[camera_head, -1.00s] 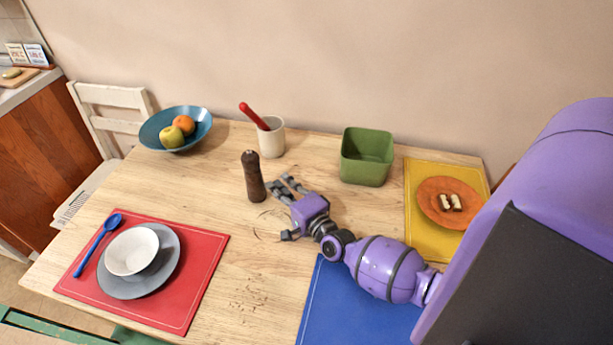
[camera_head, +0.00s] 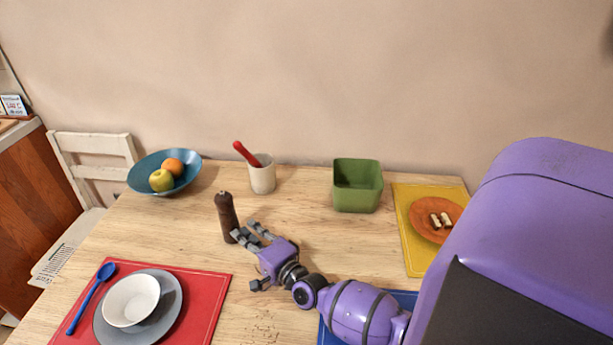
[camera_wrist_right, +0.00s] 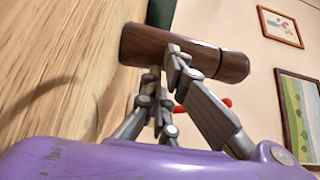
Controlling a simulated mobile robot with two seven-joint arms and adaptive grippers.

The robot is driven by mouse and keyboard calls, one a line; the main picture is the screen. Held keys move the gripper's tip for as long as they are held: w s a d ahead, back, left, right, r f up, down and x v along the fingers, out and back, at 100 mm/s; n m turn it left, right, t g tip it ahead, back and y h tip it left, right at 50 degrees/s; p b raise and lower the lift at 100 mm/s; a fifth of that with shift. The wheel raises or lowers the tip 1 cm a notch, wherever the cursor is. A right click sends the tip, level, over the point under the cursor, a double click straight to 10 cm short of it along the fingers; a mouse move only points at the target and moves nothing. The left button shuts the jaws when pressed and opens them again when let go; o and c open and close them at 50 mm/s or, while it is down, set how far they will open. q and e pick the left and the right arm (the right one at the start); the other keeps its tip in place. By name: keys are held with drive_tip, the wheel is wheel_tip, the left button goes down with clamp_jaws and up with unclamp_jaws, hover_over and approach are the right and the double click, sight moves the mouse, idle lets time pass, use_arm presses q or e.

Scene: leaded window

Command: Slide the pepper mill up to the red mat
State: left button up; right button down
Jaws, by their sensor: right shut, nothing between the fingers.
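The dark brown pepper mill (camera_head: 227,217) stands upright on the table, behind the right corner of the red mat (camera_head: 205,310), with bare wood between them. In the right wrist view the mill (camera_wrist_right: 170,48) lies sideways across the picture, just beyond the fingers. My right gripper (camera_head: 250,236) is shut and empty, low over the table. Its fingers (camera_wrist_right: 165,85) are at the mill's right side and seem to touch it. My left gripper is not in view.
A grey plate (camera_head: 168,322) with a white bowl (camera_head: 131,299) and a blue spoon (camera_head: 88,300) are on the red mat. Behind the mill stand a cream cup (camera_head: 263,178) with a red-handled tool and a blue fruit bowl (camera_head: 140,183). A green container (camera_head: 357,198) is farther right.

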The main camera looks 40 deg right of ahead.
drive_tip(key=shift+d, duration=0.2)
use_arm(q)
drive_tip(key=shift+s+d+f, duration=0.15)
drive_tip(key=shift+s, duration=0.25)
use_arm(e)
drive_tip(key=shift+a, duration=0.15)
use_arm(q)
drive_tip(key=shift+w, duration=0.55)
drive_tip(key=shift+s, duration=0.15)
